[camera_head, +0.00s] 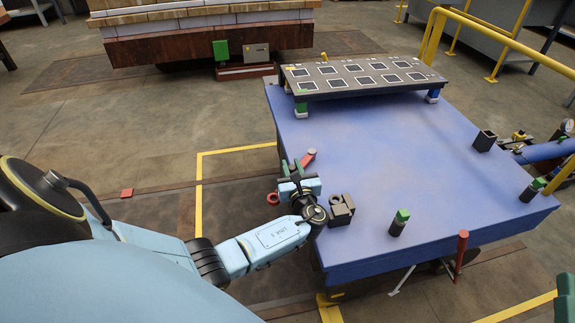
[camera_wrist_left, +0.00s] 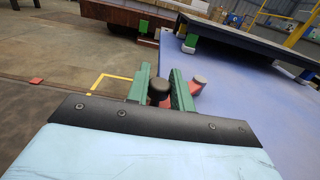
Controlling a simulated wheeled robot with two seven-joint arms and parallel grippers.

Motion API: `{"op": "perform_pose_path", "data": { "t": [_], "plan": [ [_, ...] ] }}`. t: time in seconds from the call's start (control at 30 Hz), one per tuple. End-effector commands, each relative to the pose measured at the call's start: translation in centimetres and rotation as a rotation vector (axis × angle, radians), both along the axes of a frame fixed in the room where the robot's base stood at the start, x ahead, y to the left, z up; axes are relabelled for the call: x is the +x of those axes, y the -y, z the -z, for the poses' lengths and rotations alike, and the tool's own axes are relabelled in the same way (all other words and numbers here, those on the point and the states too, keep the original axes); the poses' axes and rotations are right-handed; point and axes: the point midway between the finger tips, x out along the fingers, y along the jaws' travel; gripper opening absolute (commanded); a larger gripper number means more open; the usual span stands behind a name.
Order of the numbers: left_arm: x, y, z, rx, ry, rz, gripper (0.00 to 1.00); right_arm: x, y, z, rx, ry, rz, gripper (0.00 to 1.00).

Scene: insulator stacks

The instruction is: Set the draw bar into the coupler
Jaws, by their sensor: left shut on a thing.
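My left gripper (camera_head: 292,168) has green fingers and is over the near left edge of the blue table. It is shut on the draw bar, a red bar (camera_head: 308,157) whose grey-capped end sticks out to the far right. A red ring (camera_head: 273,198), seemingly its other end, shows on the near left side. In the left wrist view a black knob (camera_wrist_left: 159,90) sits between the green fingers, and the bar's capped end (camera_wrist_left: 198,83) shows past the right finger. The coupler, seemingly the dark block with a round opening (camera_head: 341,210), stands on the table just right of my wrist. My right gripper is not seen.
The blue table (camera_head: 400,150) is bare in the middle. A raised dark panel with square markings (camera_head: 360,74) stands at its back. A black post with a green top (camera_head: 399,222) and a dark open box (camera_head: 484,140) stand to the right. A red post (camera_head: 461,250) rises at the front edge.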

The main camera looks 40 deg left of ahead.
Motion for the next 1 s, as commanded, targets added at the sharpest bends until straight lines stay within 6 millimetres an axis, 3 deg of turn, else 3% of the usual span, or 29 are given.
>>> {"op": "perform_pose_path", "data": {
  "t": [0.5,0.53,0.67,1.0],
  "plan": [
    [-0.01,0.31,0.05,0.002,-0.001,-0.03,0.0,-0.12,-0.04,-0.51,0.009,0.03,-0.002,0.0],
    [-0.01,0.29,0.06,0.002,-0.001,-0.03,0.24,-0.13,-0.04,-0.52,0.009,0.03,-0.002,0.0],
    [-0.01,0.3,0.04,0.001,0.0,-0.029,0.41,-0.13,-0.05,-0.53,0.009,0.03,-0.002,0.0],
    [0.04,0.31,-0.09,0.001,0.001,-0.028,0.43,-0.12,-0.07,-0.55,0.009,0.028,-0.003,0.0]
  ]
}}
